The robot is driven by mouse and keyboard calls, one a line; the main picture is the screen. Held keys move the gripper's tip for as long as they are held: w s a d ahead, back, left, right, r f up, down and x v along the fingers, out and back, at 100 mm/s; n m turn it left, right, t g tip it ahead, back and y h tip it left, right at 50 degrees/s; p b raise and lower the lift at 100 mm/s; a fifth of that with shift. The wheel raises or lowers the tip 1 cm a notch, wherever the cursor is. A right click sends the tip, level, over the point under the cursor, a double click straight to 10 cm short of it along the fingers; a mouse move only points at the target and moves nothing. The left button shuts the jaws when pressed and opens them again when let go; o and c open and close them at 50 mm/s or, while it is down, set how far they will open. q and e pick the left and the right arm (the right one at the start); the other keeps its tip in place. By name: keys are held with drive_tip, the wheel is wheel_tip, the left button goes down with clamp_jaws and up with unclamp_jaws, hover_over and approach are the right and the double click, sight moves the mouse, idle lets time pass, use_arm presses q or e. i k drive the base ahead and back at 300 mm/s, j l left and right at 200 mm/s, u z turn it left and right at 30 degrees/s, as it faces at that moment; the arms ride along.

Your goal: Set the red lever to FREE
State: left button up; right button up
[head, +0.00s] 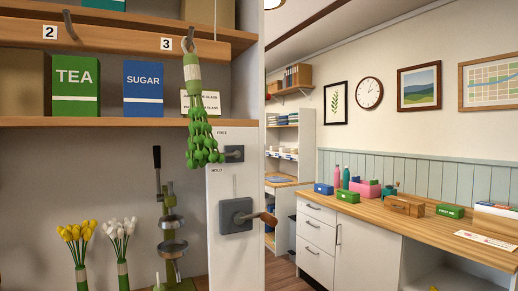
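A pale upright panel (222,258) bears the small label FREE (222,133) and, lower, the label HOLD (217,170). A small dark grey fitting (235,153) sits between the labels. Lower down, a larger grey plate (233,222) carries a handle with a brown-orange grip (265,218) pointing right. No clearly red lever shows; I cannot tell whether either fitting is it. A hanging green bunch (202,146) overlaps the panel's left edge beside the labels and may hide part of the small fitting. Neither of my grippers is in view.
Green bunch hangs from hook 3 on the shelf rail (120,36). TEA (75,85) and SUGAR (143,88) boxes stand on the shelf. Below are flowers (77,232) and a metal lever press (172,225). A wooden counter (450,232) stands right, beyond open floor.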

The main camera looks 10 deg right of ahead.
sight(235, 154)
drive_tip(key=l, duration=0.35)
drive_tip(key=i+l, duration=0.65)
drive_tip(key=i, duration=0.1)
